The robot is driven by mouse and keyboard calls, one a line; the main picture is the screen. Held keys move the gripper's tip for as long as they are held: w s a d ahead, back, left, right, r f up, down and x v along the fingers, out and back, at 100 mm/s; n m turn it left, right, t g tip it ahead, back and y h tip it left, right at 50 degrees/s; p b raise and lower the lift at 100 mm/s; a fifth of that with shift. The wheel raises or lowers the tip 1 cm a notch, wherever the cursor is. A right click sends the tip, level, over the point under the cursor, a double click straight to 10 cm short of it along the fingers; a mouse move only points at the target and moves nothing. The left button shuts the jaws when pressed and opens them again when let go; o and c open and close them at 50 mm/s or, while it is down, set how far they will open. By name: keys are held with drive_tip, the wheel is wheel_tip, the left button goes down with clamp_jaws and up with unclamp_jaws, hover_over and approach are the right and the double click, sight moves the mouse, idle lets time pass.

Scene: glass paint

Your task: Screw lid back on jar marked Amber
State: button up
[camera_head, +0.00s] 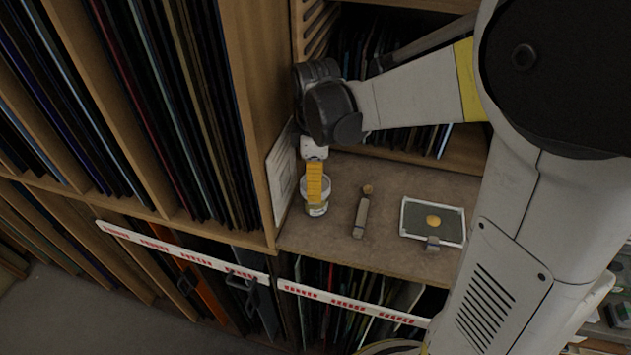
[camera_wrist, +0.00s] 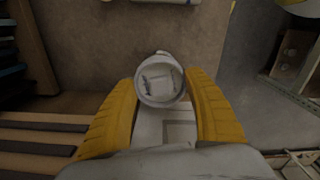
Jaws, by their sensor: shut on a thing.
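A small pale jar (camera_head: 317,210) with a yellowish band stands upright on the brown shelf. Its label cannot be read. My gripper (camera_head: 315,190) points down at the jar's top, its yellow fingers shut on a pale round lid (camera_wrist: 160,84). In the wrist view the lid lies between the two fingertips, a pale rim around a greyish face with a dark mark. The lid is at the jar's mouth; I cannot tell whether it is seated or threaded. The lid hides most of the jar in the wrist view.
A small tool with a round tip (camera_head: 361,214) lies right of the jar. Beyond it is a framed dark panel (camera_head: 448,222) with an amber disc. A wooden partition and a leaning pale board (camera_head: 281,175) stand close on the left. A red-marked white rail (camera_head: 190,255) runs below.

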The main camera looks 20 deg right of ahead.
drive_tip(key=shift+f+b, duration=0.55)
idle(1.4)
drive_tip(key=m, duration=0.5)
drive_tip(key=shift+b, duration=0.35)
drive_tip(key=m, duration=0.4)
drive_tip(key=shift+f+m+b, duration=0.1)
drive_tip(key=shift+m+b, duration=0.2)
drive_tip(key=shift+b, duration=0.05)
drive_tip(key=shift+m, duration=0.3)
drive_tip(key=m, duration=0.5)
drive_tip(key=shift+b, duration=0.3)
